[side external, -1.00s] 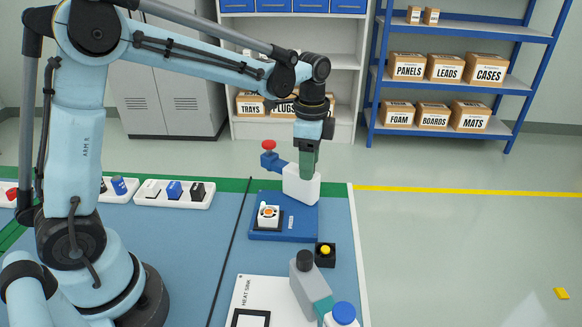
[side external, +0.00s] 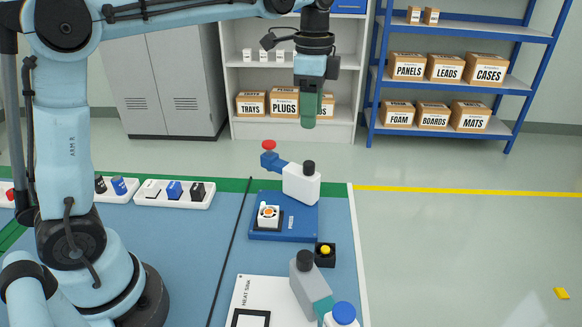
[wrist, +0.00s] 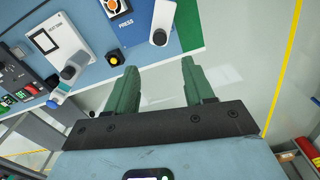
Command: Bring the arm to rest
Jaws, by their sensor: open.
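My gripper (side external: 309,108) hangs in the air above and behind the blue press station in the side view, pointing down. In the wrist view its two green fingers (wrist: 160,82) stand apart with nothing between them. The press (side external: 300,185) is a white body with a black cap and a blue arm with a red knob (side external: 269,145). It stands on a blue base (side external: 283,234) with a white part with an orange centre (side external: 268,214) on it. My gripper is clear of all of these.
A black box with a yellow button (side external: 325,254) sits beside the base. A heat sink plate (side external: 254,294) and a grey device with a black knob (side external: 311,285) are at the front. White trays (side external: 174,201) hold small parts at left. Shelves with boxes (side external: 284,103) stand behind.

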